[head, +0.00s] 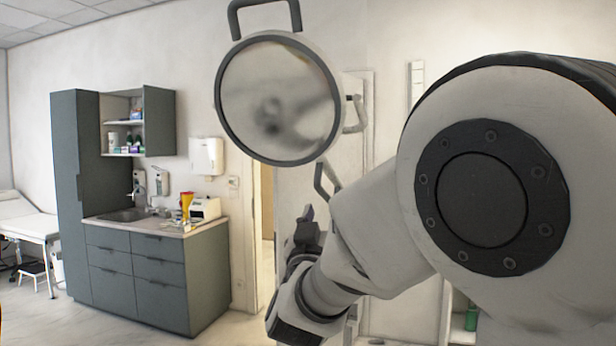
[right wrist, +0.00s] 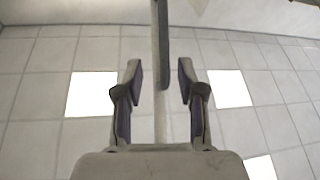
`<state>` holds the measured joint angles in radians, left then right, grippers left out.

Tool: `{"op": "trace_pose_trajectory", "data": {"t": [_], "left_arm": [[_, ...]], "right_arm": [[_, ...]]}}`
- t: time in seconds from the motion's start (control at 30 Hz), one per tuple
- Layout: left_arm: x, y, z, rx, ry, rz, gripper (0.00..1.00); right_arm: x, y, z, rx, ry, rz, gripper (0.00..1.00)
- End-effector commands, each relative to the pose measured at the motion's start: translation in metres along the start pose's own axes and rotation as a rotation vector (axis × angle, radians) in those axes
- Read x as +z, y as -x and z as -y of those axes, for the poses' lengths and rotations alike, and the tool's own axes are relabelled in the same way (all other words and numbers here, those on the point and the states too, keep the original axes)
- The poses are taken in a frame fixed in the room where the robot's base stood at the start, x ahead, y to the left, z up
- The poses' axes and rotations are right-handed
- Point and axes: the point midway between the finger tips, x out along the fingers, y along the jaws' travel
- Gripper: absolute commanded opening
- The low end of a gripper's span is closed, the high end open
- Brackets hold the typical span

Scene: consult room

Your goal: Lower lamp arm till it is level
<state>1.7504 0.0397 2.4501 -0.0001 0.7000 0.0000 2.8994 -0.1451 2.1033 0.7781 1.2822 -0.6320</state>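The round lamp head (head: 279,98) hangs at the top middle of the head view, its glass face turned towards me. Dark grey loop handles stick out of its rim; the lower one (head: 321,178) is just above my right gripper (head: 306,214). The lamp arm cannot be made out in the head view. In the right wrist view my right gripper (right wrist: 160,84) is open. A dark bar (right wrist: 163,50), apparently a lamp handle, runs down between its fingers, with gaps on both sides. A paler bar lies behind it. My left gripper is not in view.
A grey cabinet with a sink counter (head: 155,226) stands against the wall at left. An examination couch (head: 28,217) is at the far left. My right arm covers much of the right side. Ceiling tiles with lit panels (right wrist: 90,94) show above the gripper.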

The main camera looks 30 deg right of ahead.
Motion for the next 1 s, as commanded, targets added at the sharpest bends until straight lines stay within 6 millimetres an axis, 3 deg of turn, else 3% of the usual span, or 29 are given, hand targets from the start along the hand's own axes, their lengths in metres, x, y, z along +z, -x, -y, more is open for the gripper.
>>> {"op": "trace_pose_trajectory", "data": {"t": [0.4,0.73,0.83,0.87,1.0], "left_arm": [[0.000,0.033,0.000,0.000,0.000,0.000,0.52],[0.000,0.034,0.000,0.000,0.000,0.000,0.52],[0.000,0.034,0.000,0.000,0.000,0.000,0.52],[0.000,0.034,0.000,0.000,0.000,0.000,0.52],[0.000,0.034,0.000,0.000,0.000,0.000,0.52]], "right_arm": [[-0.001,-0.068,0.000,-0.001,-0.002,0.003,0.39],[0.002,-0.076,0.001,-0.002,0.000,0.002,0.39],[0.002,-0.076,0.001,-0.002,0.000,0.002,0.04],[0.002,-0.076,0.001,-0.002,0.000,0.002,0.00],[0.002,-0.076,0.001,-0.002,0.000,0.002,0.00]]}}
